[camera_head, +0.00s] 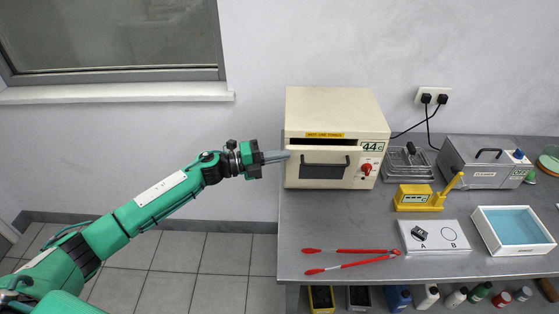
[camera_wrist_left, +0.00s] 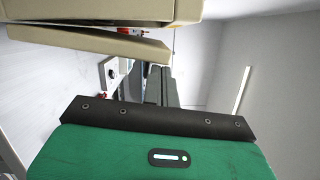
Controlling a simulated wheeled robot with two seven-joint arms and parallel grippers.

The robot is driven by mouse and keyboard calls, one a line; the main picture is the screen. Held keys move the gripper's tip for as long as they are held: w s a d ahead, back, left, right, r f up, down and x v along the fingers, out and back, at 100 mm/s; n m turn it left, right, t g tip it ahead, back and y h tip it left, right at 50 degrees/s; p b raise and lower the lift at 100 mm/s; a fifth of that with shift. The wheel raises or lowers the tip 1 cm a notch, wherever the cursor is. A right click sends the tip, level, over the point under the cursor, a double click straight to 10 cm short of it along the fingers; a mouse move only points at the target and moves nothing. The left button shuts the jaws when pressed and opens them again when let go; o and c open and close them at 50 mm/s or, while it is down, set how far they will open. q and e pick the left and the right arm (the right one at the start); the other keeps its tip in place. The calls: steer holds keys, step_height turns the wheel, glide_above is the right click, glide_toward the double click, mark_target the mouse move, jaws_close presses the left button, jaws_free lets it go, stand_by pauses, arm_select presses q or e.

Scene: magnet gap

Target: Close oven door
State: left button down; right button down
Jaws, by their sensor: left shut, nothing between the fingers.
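The cream oven (camera_head: 335,110) stands at the left end of the grey table. Its door (camera_head: 299,172), with a dark window and black handle, is nearly upright, and a dark gap shows along its top edge. My left gripper (camera_head: 288,155) is shut and empty, with its fingertips at the upper left edge of the door; I cannot tell if they touch. In the left wrist view, the door (camera_wrist_left: 90,42) is a cream slab angled away from the oven body (camera_wrist_left: 100,8), with the gripper fingers (camera_wrist_left: 157,85) beside its end. My right gripper is out of view.
On the table (camera_head: 310,222) lie red tongs (camera_head: 350,252) and a white board marked A and B (camera_head: 435,238). A yellow device (camera_head: 412,197), a grey metal box (camera_head: 482,172) and a blue-filled tray (camera_head: 515,230) stand to the right. The floor left of the table is clear.

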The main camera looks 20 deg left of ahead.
arm_select(q)
steer(key=shift+w+a+r+n+p, duration=0.2)
steer(key=shift+w+n+p, duration=0.2)
steer(key=shift+w, duration=0.3)
steer(key=shift+w+a+r+n+p, duration=0.15)
steer(key=shift+w+n+p, duration=0.1)
steer(key=shift+w+n, duration=0.35)
steer(key=shift+a+f, duration=0.1)
steer(key=shift+a, duration=0.05)
